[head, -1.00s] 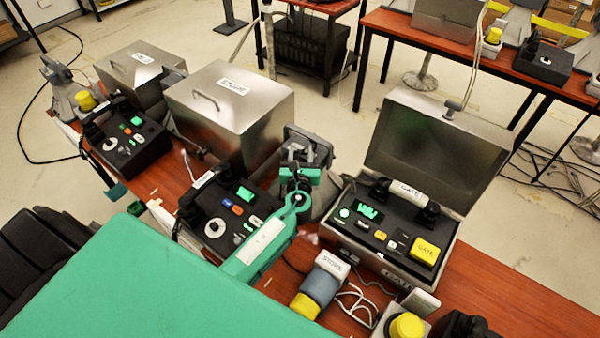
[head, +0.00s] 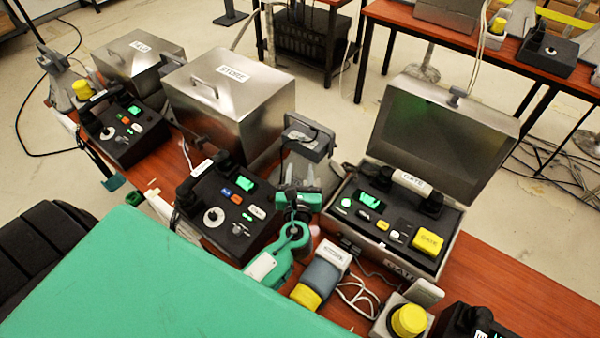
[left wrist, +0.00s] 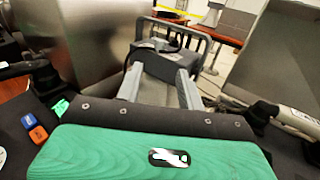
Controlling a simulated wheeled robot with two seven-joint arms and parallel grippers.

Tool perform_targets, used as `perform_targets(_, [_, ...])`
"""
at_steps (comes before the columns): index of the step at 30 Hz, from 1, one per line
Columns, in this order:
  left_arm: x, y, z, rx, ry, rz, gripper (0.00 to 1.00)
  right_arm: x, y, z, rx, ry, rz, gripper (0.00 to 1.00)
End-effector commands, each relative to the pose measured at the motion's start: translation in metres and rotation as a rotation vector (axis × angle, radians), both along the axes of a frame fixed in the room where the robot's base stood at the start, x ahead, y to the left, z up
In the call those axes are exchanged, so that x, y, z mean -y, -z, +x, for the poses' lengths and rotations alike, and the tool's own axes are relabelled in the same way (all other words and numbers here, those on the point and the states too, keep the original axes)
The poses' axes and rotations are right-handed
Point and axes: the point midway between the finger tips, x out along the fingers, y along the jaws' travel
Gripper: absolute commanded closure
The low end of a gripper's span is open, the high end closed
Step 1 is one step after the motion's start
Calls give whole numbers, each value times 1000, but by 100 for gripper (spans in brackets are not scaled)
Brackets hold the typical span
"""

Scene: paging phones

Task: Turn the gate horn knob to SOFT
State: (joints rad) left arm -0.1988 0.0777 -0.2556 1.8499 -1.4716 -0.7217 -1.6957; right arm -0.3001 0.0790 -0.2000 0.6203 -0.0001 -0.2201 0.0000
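The GATE unit (head: 392,226) is a black phone panel in a metal case with its lid (head: 432,135) raised. Its panel carries a handset (head: 411,182), a green screen (head: 370,200), small buttons and a yellow GATE block (head: 427,241). A grey horn-like device (head: 309,140) stands left of the case; I cannot read a knob or a SOFT mark on it. My left gripper (head: 298,198) is in front of this device, left of the GATE panel. In the left wrist view its two grey fingers (left wrist: 158,85) are apart, with the grey device beyond them. My right gripper is not visible.
The STORE phone panel (head: 228,208) is left of my gripper, before a closed metal STORE box (head: 228,110). Bare red table (head: 490,290) shows at right.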

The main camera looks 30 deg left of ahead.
Motion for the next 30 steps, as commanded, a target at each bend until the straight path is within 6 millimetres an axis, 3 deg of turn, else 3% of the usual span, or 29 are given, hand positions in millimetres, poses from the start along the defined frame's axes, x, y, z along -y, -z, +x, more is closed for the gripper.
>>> perform_targets(7, [-11,-8,5,78,59,2,62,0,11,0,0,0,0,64])
perform_targets(15, [-36,-27,9,213,332,15,62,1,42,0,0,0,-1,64])
perform_targets(21, [-56,-16,2,131,503,7,62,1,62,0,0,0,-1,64])
perform_targets(30, [-75,0,-6,5,566,-23,62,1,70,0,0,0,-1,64])
